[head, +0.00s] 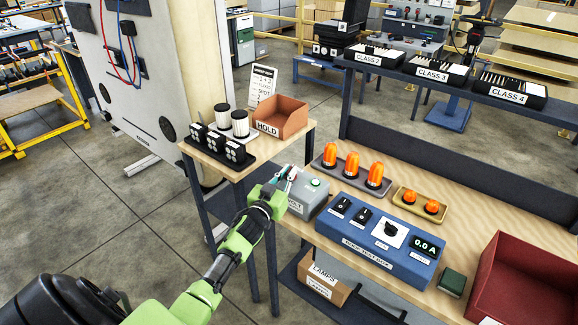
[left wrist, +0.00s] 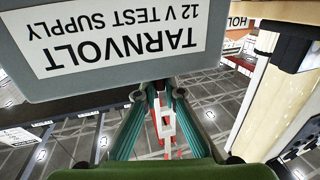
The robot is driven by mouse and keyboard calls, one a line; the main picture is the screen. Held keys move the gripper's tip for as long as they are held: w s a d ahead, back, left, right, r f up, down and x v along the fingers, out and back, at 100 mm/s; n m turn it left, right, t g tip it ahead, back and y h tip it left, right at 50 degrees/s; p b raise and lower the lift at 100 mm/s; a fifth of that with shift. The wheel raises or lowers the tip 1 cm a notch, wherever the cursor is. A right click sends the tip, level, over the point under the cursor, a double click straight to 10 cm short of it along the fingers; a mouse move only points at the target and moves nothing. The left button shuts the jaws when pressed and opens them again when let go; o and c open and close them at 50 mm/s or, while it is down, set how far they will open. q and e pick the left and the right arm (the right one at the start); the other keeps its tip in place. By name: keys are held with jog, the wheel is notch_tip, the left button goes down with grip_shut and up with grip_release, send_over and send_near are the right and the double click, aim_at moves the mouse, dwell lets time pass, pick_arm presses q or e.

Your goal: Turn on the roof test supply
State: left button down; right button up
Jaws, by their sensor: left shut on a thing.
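The roof test supply (head: 312,194) is a grey box at the left end of the bench, with a small greenish round part on its top. In the left wrist view its label (left wrist: 120,40) reads upside down "TARNVOLT 12 V TEST SUPPLY". My left gripper (head: 287,175) reaches the top left of the box. In the left wrist view its fingertips (left wrist: 160,88) come together at the box's edge, shut on a small part there that they mostly hide. My right gripper is not in view.
A blue test box (head: 375,244) with switches, a knob and a display reading 0.0 A stands right of the supply. Orange beacons (head: 353,170) stand behind it. A red bin (head: 525,285) is at the right. A side table holds a HOLD bin (head: 283,117).

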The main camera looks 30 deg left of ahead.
pick_arm(q)
jog(key=shift+a+m+h, duration=0.25)
jog(key=shift+m+h, duration=0.45)
jog(key=shift+h, duration=0.4)
jog(key=shift+m+h, duration=0.6)
jog(key=shift+h, duration=0.7)
jog(key=c, duration=2.1)
grip_release()
jog(key=shift+c, duration=0.2)
jog(key=shift+w, duration=0.2)
jog(key=shift+s, duration=0.1)
jog(key=s+a, duration=0.1)
jog(key=s, duration=1)
jog(key=shift+s, duration=0.4)
